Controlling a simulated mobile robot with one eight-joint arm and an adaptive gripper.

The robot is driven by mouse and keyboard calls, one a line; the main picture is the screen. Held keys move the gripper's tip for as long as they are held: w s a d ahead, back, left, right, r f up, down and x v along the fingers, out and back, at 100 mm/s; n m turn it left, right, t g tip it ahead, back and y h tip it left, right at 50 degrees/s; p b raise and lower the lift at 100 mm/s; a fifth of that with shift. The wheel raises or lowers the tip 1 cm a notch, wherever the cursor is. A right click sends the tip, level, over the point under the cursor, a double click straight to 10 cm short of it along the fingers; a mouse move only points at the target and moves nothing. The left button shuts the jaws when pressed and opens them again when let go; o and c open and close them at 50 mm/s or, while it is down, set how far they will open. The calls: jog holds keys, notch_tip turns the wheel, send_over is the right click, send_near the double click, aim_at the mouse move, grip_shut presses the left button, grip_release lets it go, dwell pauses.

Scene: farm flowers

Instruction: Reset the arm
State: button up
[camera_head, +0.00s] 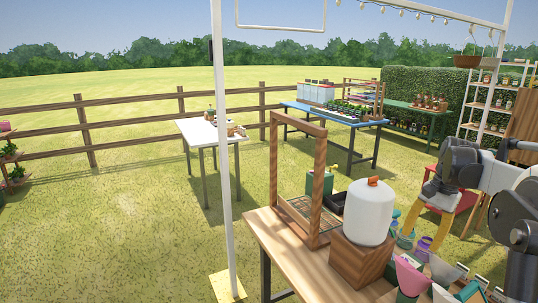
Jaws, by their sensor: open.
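My arm (490,174) comes in at the right edge, with dark joints and pale links, above the right end of the near wooden table (277,237). Its bent part reaches in front of a red stool (463,200). No object is visibly held by the part of my arm that shows.
A white tank (367,211) on a wooden block (360,260) and a tall wooden frame (275,172) stand on the near table. Spray bottles (405,238) are close by my arm. A white post (223,150) stands left. Open grass lies beyond.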

jog(key=s+a+r+n+t+h, duration=0.1)
jog(key=s+a+r+n+t, duration=0.1)
jog(key=s+a, duration=0.5)
jog(key=s+a+r+n+t+h, duration=0.1)
jog(key=s+a+n, duration=0.4)
jog(key=a, duration=1)
jog(key=s+r+t, duration=0.1)
jog(key=s, duration=0.2)
jog(key=shift+r+t, duration=0.2)
jog(key=shift+t, duration=0.2)
jog(key=s+a+f+n+t, duration=0.1)
jog(key=s, duration=0.1)
jog(key=s+a+f+n, duration=0.1)
jog(key=s+a+f, duration=0.1)
jog(key=s, duration=0.1)
jog(key=s+a+f+n+t, duration=0.1)
jog(key=s+a+f, duration=0.1)
jog(key=shift+s+f+n+t, duration=0.1)
jog(key=shift+s+n+t, duration=0.2)
jog(key=shift+n, duration=0.1)
jog(key=shift+w, duration=0.1)
